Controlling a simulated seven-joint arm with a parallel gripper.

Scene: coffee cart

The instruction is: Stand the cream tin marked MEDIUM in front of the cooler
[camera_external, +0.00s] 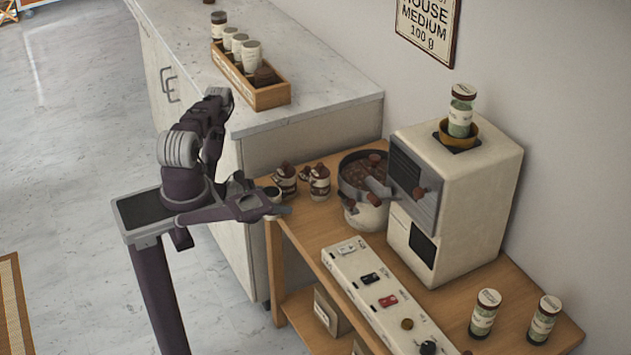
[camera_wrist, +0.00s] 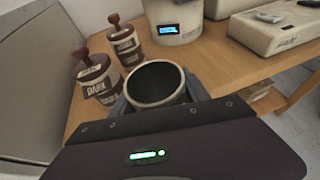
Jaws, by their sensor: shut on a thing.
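My gripper (camera_external: 262,207) is shut on an open-topped round tin (camera_wrist: 156,83) with a pale rim and a dark, empty-looking inside. It is upright near the left end of the wooden table; its label is hidden. The held tin also shows in the external view (camera_external: 273,193). Two cream tins with brown knobbed lids stand just beyond it: one marked DARK (camera_wrist: 98,80), the other (camera_wrist: 125,42) with a label I cannot read. The cooler (camera_external: 366,214) appears to be the round pale drum with a dark pan and a stirring arm; its small blue display shows in the wrist view (camera_wrist: 168,29).
A cream roaster (camera_external: 470,200) stands right of the cooler. A long pale switch panel (camera_external: 375,290) runs along the front edge, leaving a small bare table patch (camera_external: 305,218) before the cooler. Two green-labelled jars (camera_external: 485,314) stand at right. A white counter (camera_external: 320,95) rises behind.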

